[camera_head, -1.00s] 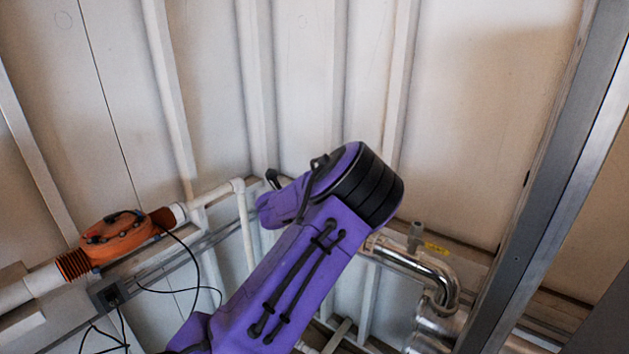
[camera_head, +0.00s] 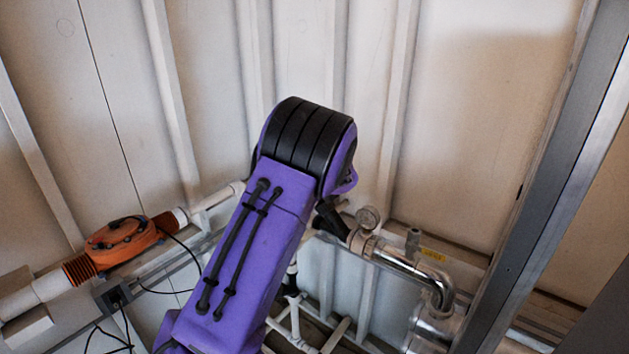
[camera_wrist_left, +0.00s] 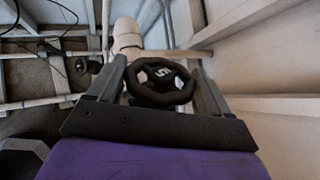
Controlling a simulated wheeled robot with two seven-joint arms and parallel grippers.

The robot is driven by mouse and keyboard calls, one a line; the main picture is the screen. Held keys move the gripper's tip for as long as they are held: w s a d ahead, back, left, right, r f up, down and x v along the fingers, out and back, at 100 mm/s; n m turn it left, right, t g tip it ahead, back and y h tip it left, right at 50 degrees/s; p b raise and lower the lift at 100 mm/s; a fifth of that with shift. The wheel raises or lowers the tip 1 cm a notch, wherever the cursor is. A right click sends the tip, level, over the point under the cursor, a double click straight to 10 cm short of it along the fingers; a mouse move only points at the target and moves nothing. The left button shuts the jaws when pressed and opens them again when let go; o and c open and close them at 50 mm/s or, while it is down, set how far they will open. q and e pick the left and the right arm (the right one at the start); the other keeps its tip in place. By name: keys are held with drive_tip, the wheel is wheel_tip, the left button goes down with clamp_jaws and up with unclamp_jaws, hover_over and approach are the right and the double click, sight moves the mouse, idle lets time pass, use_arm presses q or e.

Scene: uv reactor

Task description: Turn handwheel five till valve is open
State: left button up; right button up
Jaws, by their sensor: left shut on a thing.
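Handwheel five (camera_wrist_left: 160,88) is a black wheel marked with a white 5, in the left wrist view. My left gripper (camera_wrist_left: 158,75) has one finger on each side of the wheel and is shut on its rim. In the head view, my purple and black left arm covers the middle, and it hides the handwheel and the gripper. The valve's state cannot be read. My right gripper is in neither view.
An orange unit (camera_head: 118,243) sits on a white pipe at the left, with dark cables hanging below. A pressure gauge (camera_head: 368,218) and a shiny metal pipe (camera_head: 410,262) are right of my arm. A grey metal post (camera_head: 553,185) stands at the right.

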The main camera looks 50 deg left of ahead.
use_arm(q)
drive_tip(key=n+g, duration=0.1)
drive_tip(key=g, duration=0.1)
drive_tip(key=g+h, duration=0.1)
drive_tip(key=g, duration=0.1)
drive_tip(key=shift+w+n+g, duration=0.15)
drive_tip(key=shift+n+g, duration=0.25)
drive_tip(key=shift+n+g+h, duration=0.6)
drive_tip(key=shift+n+g, duration=0.1)
drive_tip(key=shift+g, duration=0.9)
drive_tip(key=shift+f+g, duration=0.1)
drive_tip(key=shift+g, duration=0.2)
drive_tip(key=o, duration=0.7)
drive_tip(key=v, duration=0.7)
drive_tip(key=shift+r, duration=0.2)
